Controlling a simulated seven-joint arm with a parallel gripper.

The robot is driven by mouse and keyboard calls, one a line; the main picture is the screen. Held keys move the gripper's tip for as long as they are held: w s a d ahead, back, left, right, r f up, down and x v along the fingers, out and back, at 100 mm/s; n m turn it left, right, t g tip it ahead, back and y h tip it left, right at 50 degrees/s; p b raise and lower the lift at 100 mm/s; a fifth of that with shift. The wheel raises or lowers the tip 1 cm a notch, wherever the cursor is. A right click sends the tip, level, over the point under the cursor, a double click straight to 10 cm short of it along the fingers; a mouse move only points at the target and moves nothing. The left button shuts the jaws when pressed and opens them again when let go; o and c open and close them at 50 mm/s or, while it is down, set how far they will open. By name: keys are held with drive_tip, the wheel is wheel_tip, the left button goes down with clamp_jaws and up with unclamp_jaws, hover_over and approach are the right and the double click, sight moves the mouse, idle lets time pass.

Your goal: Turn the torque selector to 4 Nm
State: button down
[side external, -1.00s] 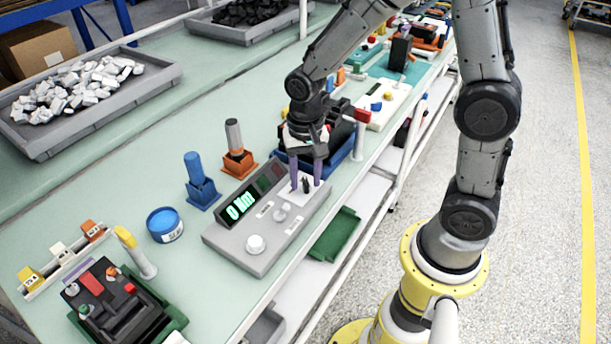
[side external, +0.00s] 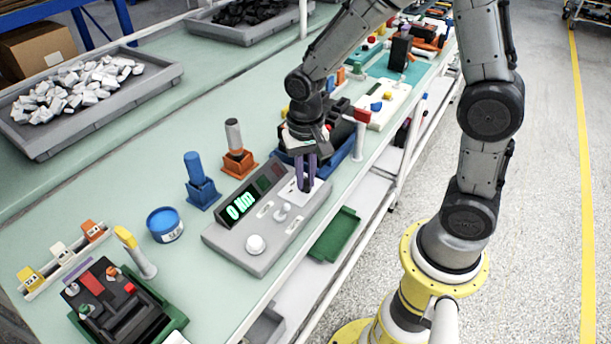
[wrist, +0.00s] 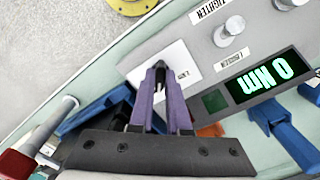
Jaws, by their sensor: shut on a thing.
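The grey torque unit (side external: 262,262) lies on the bench, and its lit display (side external: 240,206) reads 0 Nm. The display also shows in the wrist view (wrist: 268,76), upside down. A white plate (wrist: 181,58) at the unit's far end carries the small dark selector knob. My gripper (side external: 307,187) points down over this plate, and its purple fingers are shut on the knob. The fingers hide most of the knob, so I cannot read its setting. In the wrist view my gripper (wrist: 160,70) covers part of the plate and its lettering.
Two pale round knobs stand on the unit, the nearer one (side external: 255,243) at its near end, with TIGHTEN and LOOSEN labels. A blue holder (side external: 201,185) and an orange holder (side external: 238,160) stand behind it. A blue bin (side external: 343,158) sits close beyond my gripper.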

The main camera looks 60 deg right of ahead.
sight(306, 180)
drive_tip(key=n, duration=0.4)
drive_tip(key=shift+r+n, duration=0.1)
drive_tip(key=shift+n, duration=1.8)
drive_tip(key=c, duration=0.9)
unclamp_jaws()
wheel_tip(306, 180, up, 14)
drive_tip(key=shift+f, duration=0.1)
